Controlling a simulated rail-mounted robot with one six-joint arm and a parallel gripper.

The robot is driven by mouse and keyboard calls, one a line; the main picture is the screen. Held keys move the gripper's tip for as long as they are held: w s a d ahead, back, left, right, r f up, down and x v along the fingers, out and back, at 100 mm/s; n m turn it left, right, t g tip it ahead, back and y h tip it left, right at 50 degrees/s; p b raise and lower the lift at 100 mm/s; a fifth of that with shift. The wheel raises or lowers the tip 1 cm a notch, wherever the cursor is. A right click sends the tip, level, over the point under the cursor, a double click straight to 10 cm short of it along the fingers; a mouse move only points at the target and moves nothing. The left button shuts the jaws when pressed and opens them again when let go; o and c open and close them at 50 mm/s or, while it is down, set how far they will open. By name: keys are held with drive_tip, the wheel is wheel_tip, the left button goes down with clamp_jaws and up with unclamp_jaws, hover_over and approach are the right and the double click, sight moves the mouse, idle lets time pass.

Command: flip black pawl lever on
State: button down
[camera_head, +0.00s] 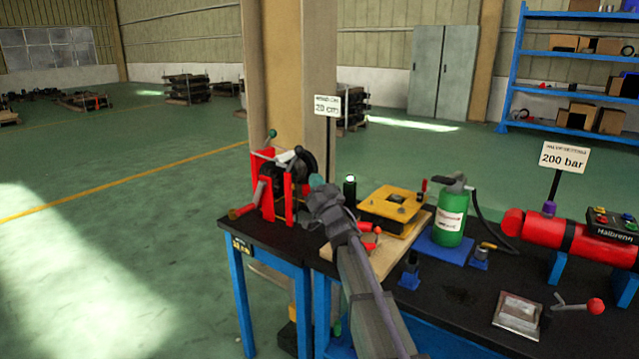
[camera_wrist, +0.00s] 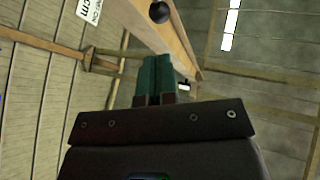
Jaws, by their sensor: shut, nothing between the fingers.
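The red winch (camera_head: 290,200) stands at the left end of the dark workbench, with a black round drum part at its top. A black ball knob (camera_wrist: 159,12) shows at the top edge of the wrist view, apart from my fingertips; it may be the black pawl lever's end. I cannot make out the pawl lever clearly in the head view. My gripper (camera_head: 316,181) is just right of the winch, in front of it. Its teal fingers (camera_wrist: 155,75) are shut with nothing between them. My arm hides part of the bench behind it.
A sign reading 20 cm (camera_head: 327,105) stands behind the winch. A yellow-topped box (camera_head: 395,203), a green extinguisher (camera_head: 451,215) and a red cylinder (camera_head: 570,238) stand to the right. A teal ball-ended lever (camera_head: 272,134) rises above the winch. Open floor lies left.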

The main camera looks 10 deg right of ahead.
sight(301, 153)
drive_tip(key=p+x, duration=0.3)
drive_tip(key=x, duration=0.6)
drive_tip(key=shift+p, duration=0.35)
drive_tip(key=shift+r, duration=0.1)
